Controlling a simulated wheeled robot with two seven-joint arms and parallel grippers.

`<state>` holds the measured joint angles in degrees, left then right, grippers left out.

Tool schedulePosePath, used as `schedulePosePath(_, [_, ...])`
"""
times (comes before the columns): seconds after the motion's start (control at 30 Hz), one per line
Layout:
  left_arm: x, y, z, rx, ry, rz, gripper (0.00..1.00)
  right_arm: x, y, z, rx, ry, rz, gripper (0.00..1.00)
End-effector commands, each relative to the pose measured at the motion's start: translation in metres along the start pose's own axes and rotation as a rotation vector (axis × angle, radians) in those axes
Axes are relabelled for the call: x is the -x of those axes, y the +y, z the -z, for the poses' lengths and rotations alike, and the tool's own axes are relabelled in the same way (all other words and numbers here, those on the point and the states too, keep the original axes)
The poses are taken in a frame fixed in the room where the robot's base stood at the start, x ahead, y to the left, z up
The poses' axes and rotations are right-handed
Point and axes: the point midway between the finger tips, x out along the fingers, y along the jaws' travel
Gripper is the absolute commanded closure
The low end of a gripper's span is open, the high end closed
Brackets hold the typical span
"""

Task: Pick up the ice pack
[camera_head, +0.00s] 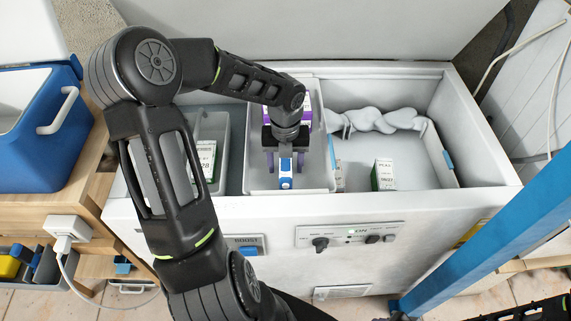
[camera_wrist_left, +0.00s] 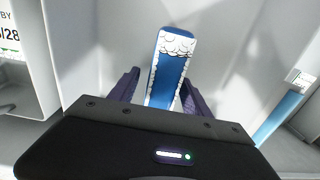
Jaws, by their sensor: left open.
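The ice pack (camera_head: 286,172) is a narrow blue piece with a white, frost-patterned edge. It stands in the middle white bin of the chest freezer, and it also shows in the left wrist view (camera_wrist_left: 168,78). My left gripper (camera_head: 285,165) points down into that bin. Its two purple fingers (camera_wrist_left: 165,95) are open, one on each side of the ice pack. I cannot tell whether either finger touches it. The pack's lower part is hidden behind the gripper body in the wrist view. My right gripper is not in view.
The freezer's front rim (camera_head: 430,203) and the bin walls (camera_head: 325,150) surround the gripper closely. A purple-and-white box (camera_head: 304,103) is behind it. The right compartment holds a green-and-white carton (camera_head: 383,174) and a frosty lump (camera_head: 375,120). A blue cooler (camera_head: 40,130) is at left.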

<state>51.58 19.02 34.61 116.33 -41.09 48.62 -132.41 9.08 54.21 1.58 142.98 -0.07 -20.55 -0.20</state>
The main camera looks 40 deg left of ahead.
Motion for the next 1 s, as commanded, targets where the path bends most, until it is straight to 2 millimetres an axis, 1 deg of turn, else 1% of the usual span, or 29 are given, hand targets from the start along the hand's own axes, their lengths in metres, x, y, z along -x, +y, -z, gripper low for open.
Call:
schedulePosePath(0.37, [0.0003,0.0,0.0,0.0,0.0,0.0,0.44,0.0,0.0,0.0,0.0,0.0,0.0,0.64])
schedulePosePath(1.0, [0.0003,0.0,0.0,0.0,0.0,0.0,0.95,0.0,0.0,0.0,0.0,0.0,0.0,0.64])
